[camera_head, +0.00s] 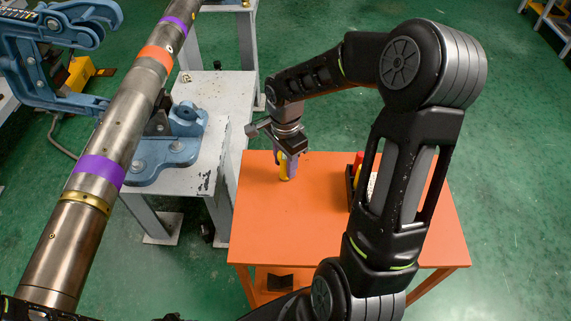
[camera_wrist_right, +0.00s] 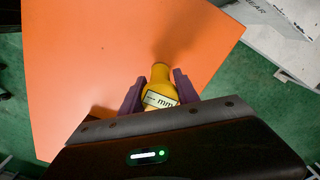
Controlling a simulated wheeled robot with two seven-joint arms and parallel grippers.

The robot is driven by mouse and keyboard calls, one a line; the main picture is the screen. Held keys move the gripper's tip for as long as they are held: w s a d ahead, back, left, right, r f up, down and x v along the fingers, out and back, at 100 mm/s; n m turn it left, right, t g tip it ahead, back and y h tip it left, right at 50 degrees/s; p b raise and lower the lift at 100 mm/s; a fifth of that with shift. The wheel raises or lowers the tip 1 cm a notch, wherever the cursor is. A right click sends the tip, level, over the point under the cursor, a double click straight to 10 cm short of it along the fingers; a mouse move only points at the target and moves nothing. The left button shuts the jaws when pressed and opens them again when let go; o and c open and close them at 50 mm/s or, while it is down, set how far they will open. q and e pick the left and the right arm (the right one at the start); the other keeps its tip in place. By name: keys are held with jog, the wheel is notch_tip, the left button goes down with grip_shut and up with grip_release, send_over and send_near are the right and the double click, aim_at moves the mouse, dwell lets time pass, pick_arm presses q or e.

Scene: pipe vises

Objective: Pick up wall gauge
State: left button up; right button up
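The wall gauge (camera_wrist_right: 160,88) is yellow with a white "mm" display. In the right wrist view it stands between the two purple fingers of my right gripper (camera_wrist_right: 159,82). The fingers lie close along both its sides; whether they press on it I cannot tell. In the head view my right gripper (camera_head: 287,163) points down at the left part of the orange table (camera_head: 330,225). The yellow gauge (camera_head: 284,168) shows at its fingers, its lower end at or just above the tabletop. My left gripper is not visible in either view.
A black holder with red and yellow items (camera_head: 354,172) stands on the table to the right, partly behind my arm. A long steel pipe (camera_head: 133,100) with purple and orange bands rests in blue vises (camera_head: 170,145) at the left. The table front is clear.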

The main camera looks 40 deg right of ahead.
grip_shut()
dwell(0.3)
notch_tip(320, 180, up, 10)
jog(key=shift+r+b, duration=0.1)
jog(key=shift+b, duration=0.3)
dwell(0.6)
jog(key=w+a+n, duration=1.1)
jog(key=a+n, duration=0.4)
jog(key=n, duration=0.3)
jog(key=shift+a, duration=0.25)
jog(key=shift+s, duration=0.1)
